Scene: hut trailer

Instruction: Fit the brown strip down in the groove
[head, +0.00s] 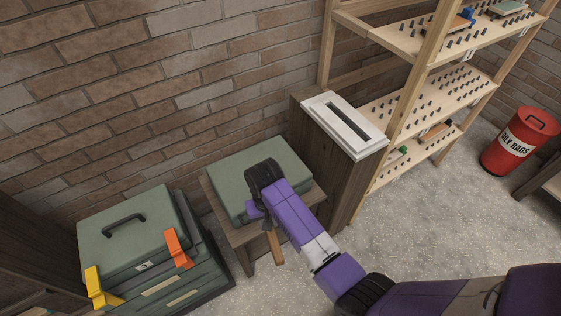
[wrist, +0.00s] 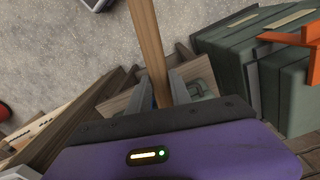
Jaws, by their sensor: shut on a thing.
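The brown strip (head: 275,246) is a thin wooden piece. It hangs down from my gripper (head: 268,224), beside the small table. In the wrist view the strip (wrist: 149,45) stands between the two grey fingers of my gripper (wrist: 162,92), which is shut on it. The groove (head: 343,118) is a dark slot in a white raised block (head: 366,150) on top of a tall dark wooden stand. The slot looks empty. My gripper is to the left of the white block, apart from it and nearer the camera. The strip's held end is hidden.
A green case (head: 285,150) lies on the small wooden table (head: 239,236). Green toolboxes (head: 100,227) with orange and yellow latches stand at left. A pegged wooden shelf (head: 388,118) stands right of the stand. A red bin (head: 517,145) is at far right. Open floor (head: 430,215) lies in front.

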